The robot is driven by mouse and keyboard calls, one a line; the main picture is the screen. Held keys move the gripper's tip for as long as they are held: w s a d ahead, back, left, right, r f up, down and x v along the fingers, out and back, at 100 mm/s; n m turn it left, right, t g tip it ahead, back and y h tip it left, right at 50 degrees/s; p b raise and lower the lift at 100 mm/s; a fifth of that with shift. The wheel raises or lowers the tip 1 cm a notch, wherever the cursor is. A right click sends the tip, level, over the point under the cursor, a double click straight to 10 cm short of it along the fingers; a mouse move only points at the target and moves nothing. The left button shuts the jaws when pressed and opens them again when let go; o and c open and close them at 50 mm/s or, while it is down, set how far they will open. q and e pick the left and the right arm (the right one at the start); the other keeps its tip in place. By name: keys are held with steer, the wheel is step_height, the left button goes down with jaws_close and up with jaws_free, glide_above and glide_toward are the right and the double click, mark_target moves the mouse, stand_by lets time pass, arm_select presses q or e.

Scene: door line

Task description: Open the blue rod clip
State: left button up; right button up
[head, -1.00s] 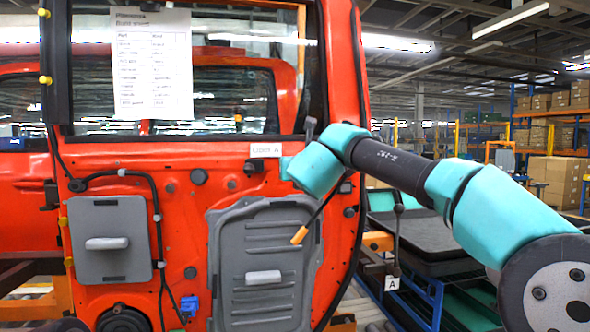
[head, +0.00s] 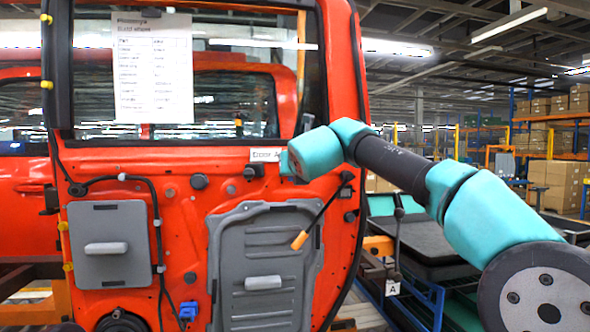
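A small blue part (head: 188,311), which looks like the blue rod clip, sits low on the red door (head: 190,235), right beside a black cable. Whether it is open or closed is too small to tell. A thin black rod with an orange tip (head: 300,240) hangs slanting from a dark mount (head: 346,178) near the door's right edge. My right arm comes in from the right. Its teal wrist (head: 315,153) is in front of the door's upper right, above the orange tip and well away from the blue part. The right gripper's fingers are hidden behind the wrist. My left gripper is out of view.
The door carries a small grey panel with a handle (head: 108,214) at left and a larger ribbed grey panel (head: 265,230) at right. A paper sheet (head: 152,70) hangs on the window. A label (head: 264,155) is partly covered by my wrist. A dark-topped cart (head: 430,240) stands at right.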

steer(key=o, duration=0.9)
steer(key=v, duration=1.7)
steer(key=shift+s, duration=0.2)
steer(key=shift+d, duration=0.1)
